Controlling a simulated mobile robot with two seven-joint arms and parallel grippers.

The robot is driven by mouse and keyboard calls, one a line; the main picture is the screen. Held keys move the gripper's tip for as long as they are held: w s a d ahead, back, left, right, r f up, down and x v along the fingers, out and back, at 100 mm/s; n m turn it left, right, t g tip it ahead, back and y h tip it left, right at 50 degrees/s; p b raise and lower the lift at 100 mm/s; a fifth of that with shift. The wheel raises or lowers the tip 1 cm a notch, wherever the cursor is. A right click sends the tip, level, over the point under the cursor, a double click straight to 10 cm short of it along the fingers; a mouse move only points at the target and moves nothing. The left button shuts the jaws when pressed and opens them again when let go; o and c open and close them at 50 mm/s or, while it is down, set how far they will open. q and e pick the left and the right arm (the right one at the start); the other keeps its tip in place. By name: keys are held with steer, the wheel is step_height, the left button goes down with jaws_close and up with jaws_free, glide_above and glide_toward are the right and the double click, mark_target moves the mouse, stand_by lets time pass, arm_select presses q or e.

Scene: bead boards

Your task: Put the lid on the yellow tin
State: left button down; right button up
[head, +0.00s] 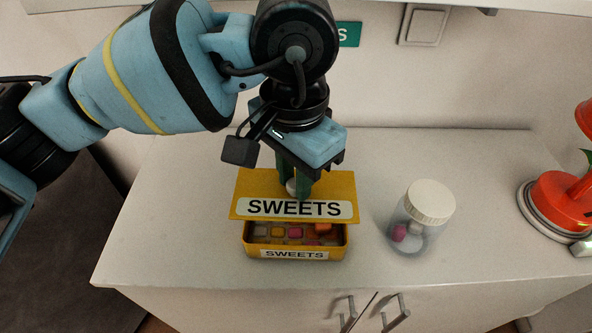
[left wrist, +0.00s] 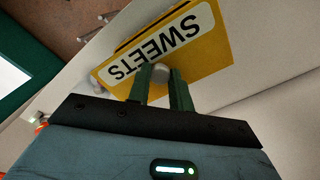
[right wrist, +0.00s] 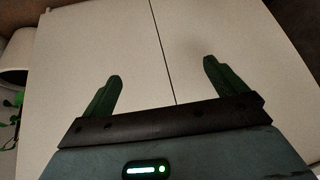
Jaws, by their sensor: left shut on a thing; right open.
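The yellow lid (head: 253,188) carries a white SWEETS label and a pale round knob. My left gripper (head: 297,190) is shut on the knob and holds the lid above the yellow tin (head: 249,248). The lid covers the back of the tin from the head view; a gap shows at the front, with colourful sweets visible inside. In the left wrist view the lid (left wrist: 206,54) hangs at the green fingertips (left wrist: 161,74), and the tin is mostly hidden behind it. My right gripper (right wrist: 160,75) is open and empty, in front of pale cabinet doors.
A clear jar with a white lid (head: 430,202) stands right of the tin, with a pink thing inside. A red object on a round base (head: 558,200) stands at the far right. The worktop (head: 170,220) is clear to the left.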

mark_target(295, 201)
arm_select(q)
steer(key=shift+f+b, duration=0.8)
steer(key=shift+f, duration=1.3)
steer(key=shift+f+b, duration=0.55)
steer(key=shift+f, duration=0.5)
steer(key=shift+b, duration=0.4)
steer(key=shift+f+b, duration=0.1)
steer(key=shift+b, duration=0.2)
steer(key=shift+f+b, duration=0.3)
